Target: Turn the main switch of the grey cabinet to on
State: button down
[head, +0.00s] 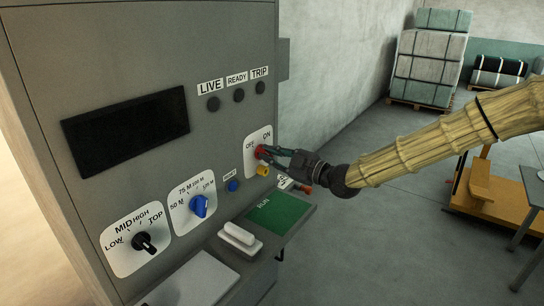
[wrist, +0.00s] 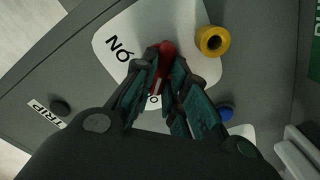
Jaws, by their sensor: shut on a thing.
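The grey cabinet (head: 225,110) fills the left of the head view. Its main switch is a red handle (head: 262,152) on a white plate marked OFF at left and ON at right. My gripper (head: 272,153) comes in from the right and is shut on the red handle. In the wrist view, the red handle (wrist: 167,50) shows between the fingertips (wrist: 168,75). A pale mark on it lies close to the partly hidden OFF label, and ON is clear to one side. The fingers hide much of the handle.
A yellow ring-like part (head: 263,170) sits just below the switch, close to my fingers. A blue button (head: 233,186), a blue dial (head: 198,205) and a black dial (head: 144,242) are on the panel. A shelf with a green mat (head: 275,214) juts out below.

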jog(key=shift+m, duration=0.3)
jog(key=m+b, duration=0.1)
jog(key=m, duration=0.2)
jog(key=shift+w+r, duration=0.1)
jog(key=shift+w+d+r+m+p, duration=0.1)
jog(key=shift+m+p, duration=0.2)
jog(key=shift+m, duration=2.05)
jog(key=shift+w+d+f+m+p, duration=0.1)
jog(key=shift+m+p, duration=0.15)
jog(key=shift+m, duration=2.15)
jog(key=shift+w+d+r+m+p, duration=0.1)
jog(key=shift+m+p, duration=0.2)
jog(key=shift+m, duration=2.05)
jog(key=c, duration=1.6)
grip_release()
jog(key=shift+o, duration=0.8)
